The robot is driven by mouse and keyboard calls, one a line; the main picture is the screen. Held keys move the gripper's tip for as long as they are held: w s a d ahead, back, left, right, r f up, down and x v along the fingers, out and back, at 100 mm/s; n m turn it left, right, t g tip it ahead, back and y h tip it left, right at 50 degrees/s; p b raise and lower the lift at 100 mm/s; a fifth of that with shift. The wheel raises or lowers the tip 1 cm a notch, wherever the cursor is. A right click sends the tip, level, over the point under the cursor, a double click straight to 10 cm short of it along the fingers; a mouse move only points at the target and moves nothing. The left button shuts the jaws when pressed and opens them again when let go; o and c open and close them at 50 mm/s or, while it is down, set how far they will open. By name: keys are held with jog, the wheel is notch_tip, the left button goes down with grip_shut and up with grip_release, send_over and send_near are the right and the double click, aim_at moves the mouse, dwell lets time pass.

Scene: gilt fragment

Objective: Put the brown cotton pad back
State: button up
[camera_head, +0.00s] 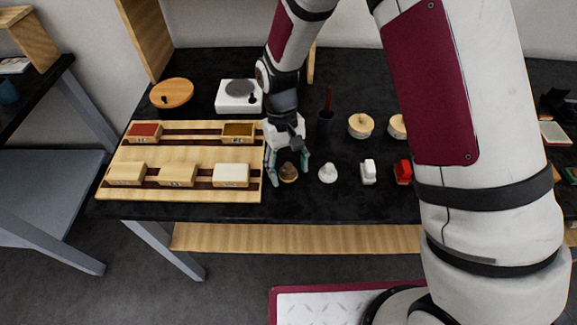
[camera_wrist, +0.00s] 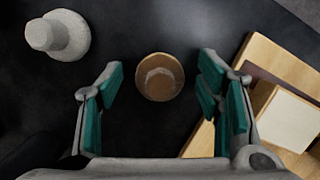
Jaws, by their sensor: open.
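The brown pad (camera_head: 289,174), a small rounded brown piece, stands on the black table just right of the wooden rack (camera_head: 200,150). In the wrist view the pad (camera_wrist: 160,77) looks round, with a paler, uneven top. My gripper (camera_head: 288,165) points down over it and is open, with one finger on each side. In the wrist view a gap shows between the pad and each green-padded finger of my gripper (camera_wrist: 160,88). The rack holds several small boxes, including a red-topped one (camera_head: 145,130) and an olive-topped one (camera_head: 239,130).
A white knobbed piece (camera_head: 328,173) stands right of the pad, then another white piece (camera_head: 368,172) and a red one (camera_head: 403,172). Behind are a dark cup (camera_head: 326,125), a lidded round jar (camera_head: 361,125), a white scale-like device (camera_head: 239,96) and a wooden disc (camera_head: 172,93).

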jog(key=w+d+r+t+b, duration=0.1)
jog(key=d+r, duration=0.1)
jog(key=r, duration=0.7)
jog(key=w+d+r, duration=0.1)
jog(key=d+r, duration=0.1)
jog(key=r, duration=0.8)
jog(key=s+d+r+m+t, duration=0.2)
jog(key=s+d+r+t, duration=0.1)
jog(key=s+d+r, duration=0.2)
jog(key=s+d+r+m+t+y, duration=0.1)
jog(key=s+d+r+m+t, duration=0.1)
jog(key=s+d+r, duration=0.3)
jog(key=shift+s+d+r+t, duration=0.15)
jog(key=shift+s+d+t, duration=0.75)
jog(key=shift+s+d, duration=2.25)
jog(key=shift+s+a, duration=0.95)
jog(key=shift+a, duration=0.05)
